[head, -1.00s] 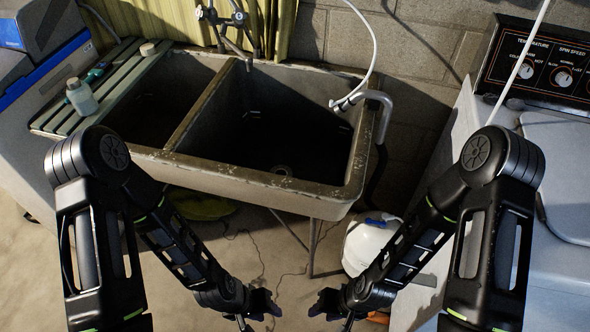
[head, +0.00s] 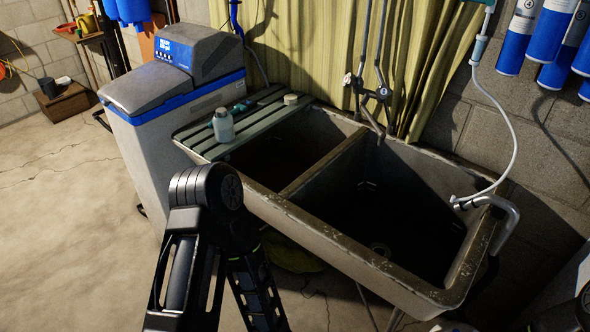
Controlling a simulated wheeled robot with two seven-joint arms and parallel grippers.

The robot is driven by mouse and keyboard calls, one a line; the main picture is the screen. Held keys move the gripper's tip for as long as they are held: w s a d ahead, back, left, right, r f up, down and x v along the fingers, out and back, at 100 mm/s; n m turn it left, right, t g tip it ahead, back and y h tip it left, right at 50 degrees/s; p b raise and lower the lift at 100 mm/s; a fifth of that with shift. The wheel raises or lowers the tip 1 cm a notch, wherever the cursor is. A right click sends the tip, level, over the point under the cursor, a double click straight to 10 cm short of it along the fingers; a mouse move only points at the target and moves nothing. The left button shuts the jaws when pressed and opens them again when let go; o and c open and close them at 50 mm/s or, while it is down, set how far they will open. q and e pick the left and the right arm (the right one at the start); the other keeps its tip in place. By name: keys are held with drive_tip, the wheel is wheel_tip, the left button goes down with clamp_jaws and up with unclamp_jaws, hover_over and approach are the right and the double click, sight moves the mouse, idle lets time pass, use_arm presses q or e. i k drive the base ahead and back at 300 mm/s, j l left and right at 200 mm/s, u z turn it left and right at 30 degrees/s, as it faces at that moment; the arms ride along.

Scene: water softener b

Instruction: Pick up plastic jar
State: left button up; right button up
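A small translucent plastic jar (head: 223,126) with a pale cap stands upright on the slatted green-grey drainboard (head: 191,133) at the left end of the double sink. A teal tool (head: 243,105) and a small round pale object (head: 290,99) lie on the same board behind it. My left arm rises in front of the sink, below the jar in the picture, and is apart from it. Its gripper is out of view below the frame. Only a sliver of my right arm shows at the right edge, and its gripper is out of view.
A grey and blue water softener (head: 178,100) stands directly left of the drainboard. The concrete sink (head: 390,215) fills the middle right, with a tap (head: 377,95) behind it. A white hose (head: 513,130) hangs at right. The floor (head: 75,220) at left is clear.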

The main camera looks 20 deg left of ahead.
sight(222, 120)
drive_tip(key=u, duration=1.2)
drive_tip(key=i+j, duration=0.1)
drive_tip(key=j, duration=0.45)
drive_tip(key=i+j, duration=0.1)
drive_tip(key=j, duration=0.5)
drive_tip(key=i+j, duration=0.1)
drive_tip(key=j, duration=0.45)
drive_tip(key=z, duration=1.3)
